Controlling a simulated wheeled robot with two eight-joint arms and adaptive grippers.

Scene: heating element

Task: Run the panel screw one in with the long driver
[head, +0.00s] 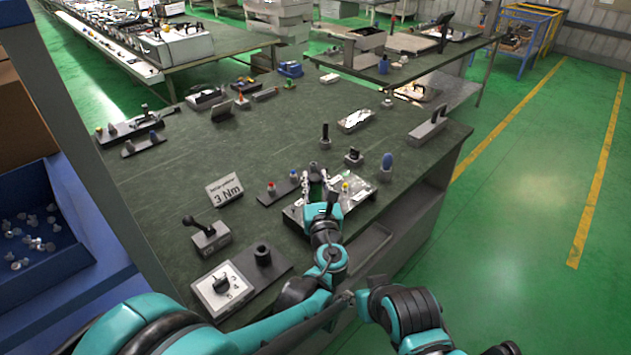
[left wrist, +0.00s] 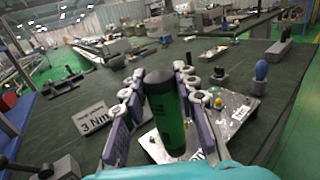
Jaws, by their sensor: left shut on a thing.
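My left gripper (head: 314,178) is over the left part of a light metal panel (head: 356,190) on the bench. In the left wrist view its two fingers (left wrist: 160,88) are closed around a thick driver handle (left wrist: 170,125), green with a dark top. The handle looks roughly upright. Its shaft and tip are hidden below it, so I cannot tell whether it touches a screw. The panel (left wrist: 236,104) has a yellow-topped peg (left wrist: 218,102) to the right of the gripper. Panel screw one cannot be made out.
A "3 Nm" sign (head: 224,189) stands left of the panel, with a lever block (head: 210,235) and a dial box (head: 224,290) nearer. A blue-handled tool (head: 386,162) stands close on the right. The bench middle is mostly clear.

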